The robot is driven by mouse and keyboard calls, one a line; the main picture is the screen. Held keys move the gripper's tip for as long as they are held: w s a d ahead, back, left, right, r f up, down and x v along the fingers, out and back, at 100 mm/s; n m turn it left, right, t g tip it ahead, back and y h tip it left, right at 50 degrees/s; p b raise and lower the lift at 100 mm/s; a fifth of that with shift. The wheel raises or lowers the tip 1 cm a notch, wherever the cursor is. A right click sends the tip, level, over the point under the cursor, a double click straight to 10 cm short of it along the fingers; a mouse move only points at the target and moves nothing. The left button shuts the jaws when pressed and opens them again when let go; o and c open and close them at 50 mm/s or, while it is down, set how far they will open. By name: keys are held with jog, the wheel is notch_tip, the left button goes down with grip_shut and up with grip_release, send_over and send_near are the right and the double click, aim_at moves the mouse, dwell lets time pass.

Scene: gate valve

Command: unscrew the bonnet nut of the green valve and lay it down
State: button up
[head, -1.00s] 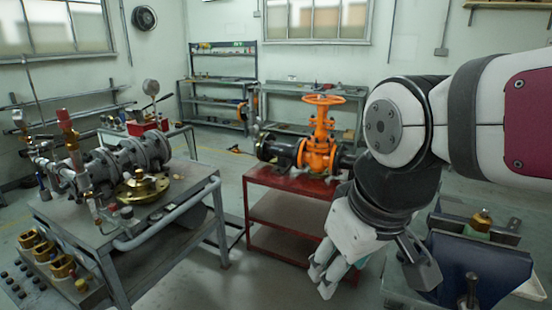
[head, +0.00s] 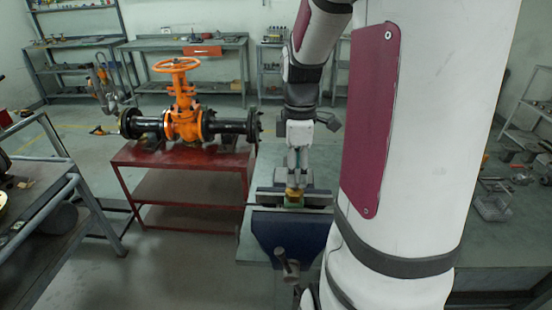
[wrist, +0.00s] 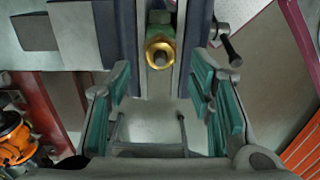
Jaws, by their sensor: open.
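The green valve (wrist: 158,17) is clamped upright in a blue vise (head: 290,235); only a little of its body shows. Its brass bonnet nut (wrist: 160,53) shows as a round ring with a dark centre in the wrist view. In the head view the nut (head: 294,193) is a small yellow spot between the vise jaws. My gripper (head: 298,168) points down just above the vise. In the wrist view my gripper (wrist: 160,78) has its teal pads wide apart with nothing between them. The nut lies just beyond the fingertips, roughly centred between them.
The vise stands on a grey bench (head: 250,215) with a handle (head: 285,262) at its front. Left of it, a red table (head: 180,160) bears an orange gate valve (head: 182,120). My arm hides part of the bench on the right.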

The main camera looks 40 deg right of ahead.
aim_at(295, 190)
jog(key=shift+w+f+b, duration=0.15)
jog(key=shift+f+b, duration=1.2)
jog(key=shift+f, duration=0.4)
jog(key=shift+a+f, duration=0.1)
jog(key=shift+f, duration=1.25)
jog(key=c, duration=1.1)
